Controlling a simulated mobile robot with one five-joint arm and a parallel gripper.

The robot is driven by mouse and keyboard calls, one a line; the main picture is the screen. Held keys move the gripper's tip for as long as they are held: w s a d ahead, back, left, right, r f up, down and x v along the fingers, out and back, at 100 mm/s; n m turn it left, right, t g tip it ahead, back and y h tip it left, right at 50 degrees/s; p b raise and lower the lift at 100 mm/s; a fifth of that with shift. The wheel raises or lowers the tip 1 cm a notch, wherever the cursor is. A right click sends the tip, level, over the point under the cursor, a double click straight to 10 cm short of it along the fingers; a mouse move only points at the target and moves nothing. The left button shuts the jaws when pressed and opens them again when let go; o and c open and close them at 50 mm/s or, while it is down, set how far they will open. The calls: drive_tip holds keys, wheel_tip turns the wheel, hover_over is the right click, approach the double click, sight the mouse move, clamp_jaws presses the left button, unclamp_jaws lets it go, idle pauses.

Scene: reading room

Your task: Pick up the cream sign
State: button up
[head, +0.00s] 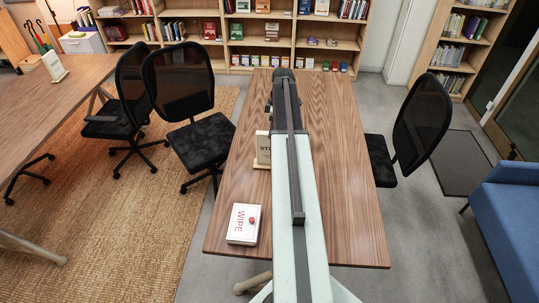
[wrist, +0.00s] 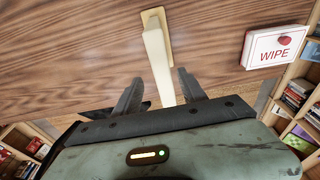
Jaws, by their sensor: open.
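The cream sign (head: 262,148) stands on the wooden table left of my arm in the head view, its dark lettering partly hidden behind the arm. In the wrist view the cream sign (wrist: 158,62) shows nearly edge-on, with its wider base at the top. My gripper (wrist: 157,80) is open, one finger on each side of the sign's near part. No contact between finger and sign is visible. In the head view I cannot make out the fingers.
A white WIPE box (head: 243,225) with a red spot lies at the table's (head: 345,190) near left. Black chairs (head: 190,105) flank the table, and bookshelves (head: 260,35) stand behind. Another small cream sign (head: 53,66) stands on the left table. A blue sofa (head: 510,220) is at right.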

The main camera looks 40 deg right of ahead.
drive_tip(key=shift+s+d+f, duration=0.1)
wheel_tip(320, 180, down, 2)
drive_tip(key=shift+f+b, duration=0.25)
drive_tip(key=shift+b, duration=1)
drive_tip(key=f+b, duration=0.2)
drive_tip(key=a+f+b, duration=0.1)
drive_tip(key=f+b, duration=0.2)
drive_tip(key=shift+w, duration=0.2)
clamp_jaws()
